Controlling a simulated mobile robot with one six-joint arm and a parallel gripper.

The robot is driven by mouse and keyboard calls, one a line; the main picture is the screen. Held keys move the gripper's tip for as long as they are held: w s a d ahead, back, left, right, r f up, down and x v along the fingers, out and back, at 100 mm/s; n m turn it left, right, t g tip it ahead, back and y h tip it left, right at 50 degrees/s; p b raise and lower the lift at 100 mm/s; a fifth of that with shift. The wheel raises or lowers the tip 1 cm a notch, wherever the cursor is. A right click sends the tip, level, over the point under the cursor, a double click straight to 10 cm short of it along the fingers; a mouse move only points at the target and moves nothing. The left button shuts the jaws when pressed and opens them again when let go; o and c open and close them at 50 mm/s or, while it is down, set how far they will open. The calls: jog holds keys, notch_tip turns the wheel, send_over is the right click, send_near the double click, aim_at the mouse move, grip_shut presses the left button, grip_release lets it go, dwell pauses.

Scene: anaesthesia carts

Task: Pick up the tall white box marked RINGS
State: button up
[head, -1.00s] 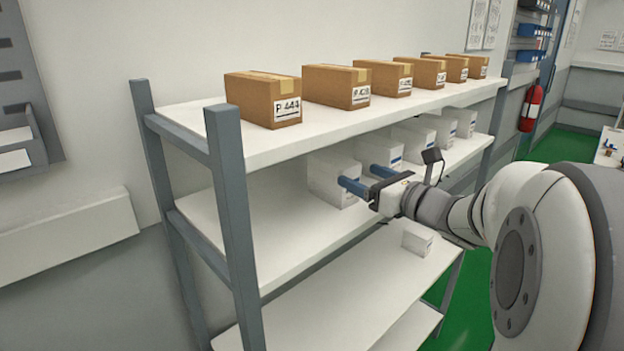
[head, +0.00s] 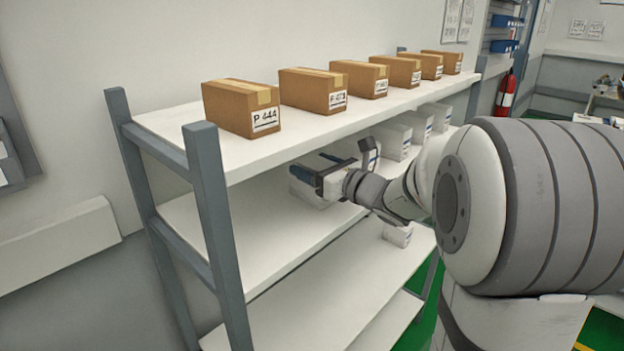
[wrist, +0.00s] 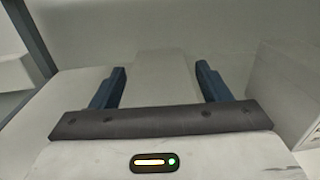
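White boxes stand on the shelf under the top one. No RINGS mark can be read in any view, so I cannot tell which box bears it. My gripper (head: 317,170) is over the nearest white box (head: 310,196), which it partly hides. In the wrist view, the blue fingers (wrist: 160,85) are spread, with a pale box-like shape (wrist: 163,68) between or just beyond them. I see no clear grip on it. Another white box (wrist: 288,92) is close on the right in the wrist view.
More white boxes (head: 394,142) stand farther along the same shelf. Brown cartons (head: 242,108) line the top shelf (head: 240,165), close above my arm. A small white box (head: 398,234) sits on the shelf below. A grey post (head: 217,220) stands at the near left corner.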

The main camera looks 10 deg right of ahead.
jog(key=c, duration=0.9)
jog(key=shift+c, duration=0.4)
jog(key=shift+r, duration=0.2)
